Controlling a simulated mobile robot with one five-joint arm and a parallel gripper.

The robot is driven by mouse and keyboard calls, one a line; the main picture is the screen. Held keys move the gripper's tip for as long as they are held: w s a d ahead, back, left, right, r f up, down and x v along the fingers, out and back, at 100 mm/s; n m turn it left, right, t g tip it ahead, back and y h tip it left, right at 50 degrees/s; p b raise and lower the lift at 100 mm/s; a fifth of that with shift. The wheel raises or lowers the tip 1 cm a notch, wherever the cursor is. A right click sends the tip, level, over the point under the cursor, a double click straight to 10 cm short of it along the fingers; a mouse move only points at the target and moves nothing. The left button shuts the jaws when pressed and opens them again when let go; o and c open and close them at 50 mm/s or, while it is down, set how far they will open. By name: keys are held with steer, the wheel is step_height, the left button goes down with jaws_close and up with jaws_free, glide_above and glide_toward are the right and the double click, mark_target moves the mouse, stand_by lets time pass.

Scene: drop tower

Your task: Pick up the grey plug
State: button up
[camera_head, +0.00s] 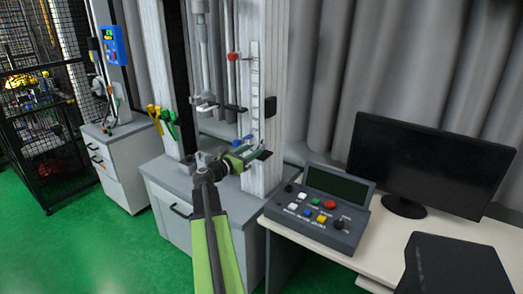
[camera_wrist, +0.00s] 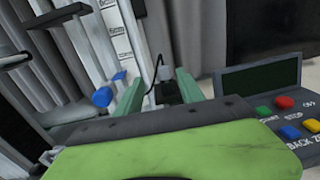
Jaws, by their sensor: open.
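In the wrist view a small grey plug (camera_wrist: 163,73) with a thin black cable appears between my finger tips, at a dark block (camera_wrist: 170,92) near the foot of the tower's upright. Whether it is seated in the block is too small to tell. My gripper (camera_wrist: 160,77) is open, with one green finger on each side of the plug in the picture. I see no contact between fingers and plug. In the head view my gripper (camera_head: 250,153) is beside the foot of the right upright, and the plug cannot be made out there.
The right upright (camera_head: 270,100) carries a scale, a red knob (camera_head: 233,57) and a blue knob (camera_wrist: 102,97). A control box (camera_head: 320,207) with coloured buttons and a black monitor (camera_head: 430,165) stand on the desk at right. Green and yellow handles (camera_head: 162,118) hang at left.

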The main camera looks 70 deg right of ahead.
mark_target(262, 146)
steer(key=shift+s+x, duration=0.1)
steer(key=shift+x, duration=1.6)
steer(key=shift+s+x, duration=0.15)
steer(key=shift+x, duration=1.55)
steer(key=shift+a+f, duration=0.1)
steer(key=shift+f, duration=0.1)
jaws_close()
step_height(262, 146, up, 5)
steer(key=p, duration=0.4)
steer(key=shift+f, duration=0.15)
steer(key=s+a+r+p, duration=0.2)
steer(key=s+r+p, duration=0.1)
steer(key=s, duration=0.2)
steer(key=s+a+r+t+p, duration=0.1)
steer(key=s+a+r+p, duration=0.1)
steer(key=s, duration=0.3)
steer(key=shift+s+a+r+n+p, duration=0.2)
steer(key=shift+s+r+n+p, duration=0.2)
steer(key=shift+r+p, duration=0.35)
